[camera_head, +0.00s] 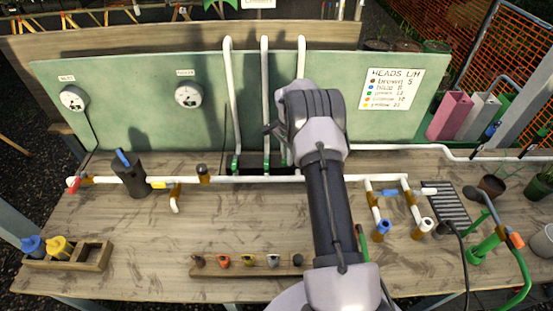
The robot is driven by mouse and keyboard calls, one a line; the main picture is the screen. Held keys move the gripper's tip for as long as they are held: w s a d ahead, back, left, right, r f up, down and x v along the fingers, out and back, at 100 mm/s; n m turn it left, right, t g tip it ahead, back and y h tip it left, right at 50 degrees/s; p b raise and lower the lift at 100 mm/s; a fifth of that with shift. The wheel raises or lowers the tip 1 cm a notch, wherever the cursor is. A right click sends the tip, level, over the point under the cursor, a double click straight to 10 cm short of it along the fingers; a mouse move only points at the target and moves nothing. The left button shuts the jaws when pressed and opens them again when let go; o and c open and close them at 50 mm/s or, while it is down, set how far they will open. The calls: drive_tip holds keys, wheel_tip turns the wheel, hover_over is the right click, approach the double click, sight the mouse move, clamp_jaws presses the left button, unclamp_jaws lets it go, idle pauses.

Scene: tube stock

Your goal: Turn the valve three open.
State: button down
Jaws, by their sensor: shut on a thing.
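Three white pipes run down the green backboard. The left pipe (231,100) and middle pipe (265,100) each end in a green valve part, the left valve (235,164) and the middle valve (267,163). The right pipe (301,62) passes behind my arm, and only a sliver of green, which I take as valve three (286,158), shows beside my arm. My gripper (272,130) is mostly hidden by my wrist; a dark part of it shows at the left. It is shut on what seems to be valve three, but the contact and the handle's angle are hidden.
A rack of small coloured pieces (245,266) lies in front. Two gauges (188,95) and a sign (392,89) are on the board. A green hose (520,270) stands at right.

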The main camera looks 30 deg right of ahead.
drive_tip(key=n, duration=0.1)
drive_tip(key=s+d+n, duration=0.1)
drive_tip(key=n, duration=0.1)
drive_tip(key=shift+s+d+r+n, duration=0.1)
drive_tip(key=shift+s+d+n, duration=0.25)
drive_tip(key=shift+n, duration=0.95)
drive_tip(key=shift+s+d+r+n, duration=0.1)
drive_tip(key=shift+s+d+n, duration=0.25)
drive_tip(key=shift+n, duration=0.95)
drive_tip(key=shift+s+d+n, duration=0.25)
drive_tip(key=shift+s+n, duration=0.1)
drive_tip(key=shift+n, duration=0.95)
drive_tip(key=c, duration=1.5)
unclamp_jaws()
drive_tip(key=shift+d, duration=0.1)
drive_tip(key=shift+o, duration=0.7)
drive_tip(key=shift+f, duration=0.15)
